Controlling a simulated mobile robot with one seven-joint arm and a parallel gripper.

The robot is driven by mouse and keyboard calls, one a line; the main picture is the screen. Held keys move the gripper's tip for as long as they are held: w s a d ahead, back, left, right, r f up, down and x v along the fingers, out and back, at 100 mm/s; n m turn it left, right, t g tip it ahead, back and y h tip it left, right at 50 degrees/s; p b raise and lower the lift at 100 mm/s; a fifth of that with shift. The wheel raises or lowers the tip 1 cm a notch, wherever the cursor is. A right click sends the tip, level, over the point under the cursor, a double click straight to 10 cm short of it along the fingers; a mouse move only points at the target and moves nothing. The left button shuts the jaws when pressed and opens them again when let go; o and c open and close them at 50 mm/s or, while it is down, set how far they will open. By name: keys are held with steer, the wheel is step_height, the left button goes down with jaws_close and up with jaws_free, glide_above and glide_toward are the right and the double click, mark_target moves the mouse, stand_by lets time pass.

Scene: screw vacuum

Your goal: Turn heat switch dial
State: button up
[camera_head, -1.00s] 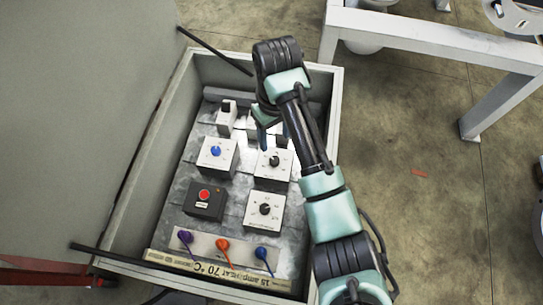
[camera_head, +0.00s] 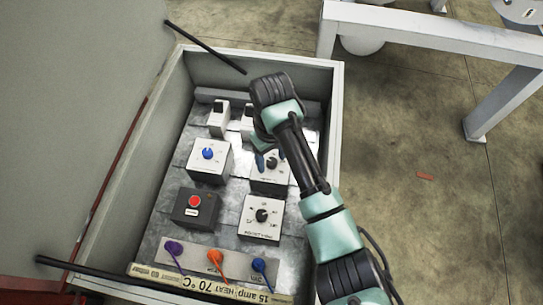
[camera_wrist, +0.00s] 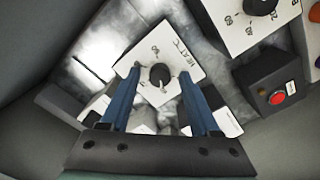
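The heat switch dial is a white box with a black knob (camera_wrist: 160,75), marked "HEAT °C" in the wrist view. In the head view it appears to be the upper right dial (camera_head: 268,178) on the panel, partly hidden by my arm. My gripper (camera_wrist: 160,103) is open, with its blue fingers apart on either side of the knob in the picture. In the head view the gripper (camera_head: 270,158) is over this dial. I cannot tell whether the fingers touch the knob.
Around it are a blue-knob dial (camera_head: 208,160), another black-knob dial (camera_head: 262,220), a red button box (camera_head: 195,208) and white switches (camera_head: 218,120). Coloured levers (camera_head: 216,261) line the front. The box walls (camera_head: 337,115), open door (camera_head: 80,100) and black rods (camera_head: 205,46) surround the panel.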

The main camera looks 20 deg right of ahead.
jaws_close()
steer(key=shift+r+m+p, duration=0.25)
steer(key=shift+m+p, duration=0.05)
steer(key=shift+p, duration=0.8)
steer(key=p, duration=0.2)
steer(key=shift+s+a+r+m+p, duration=0.1)
steer(key=shift+r+m+p, duration=0.05)
steer(key=shift+m+p, duration=0.25)
steer(key=m+p, duration=0.2)
steer(key=p, duration=0.1)
steer(key=shift+p, duration=0.35)
steer(key=m+p, duration=0.3)
steer(key=shift+f+m, duration=0.2)
steer(key=shift+m, duration=0.1)
steer(key=m+p, duration=0.2)
steer(key=m, duration=0.2)
steer(key=shift+f+m, duration=0.15)
steer(key=shift+m, duration=0.25)
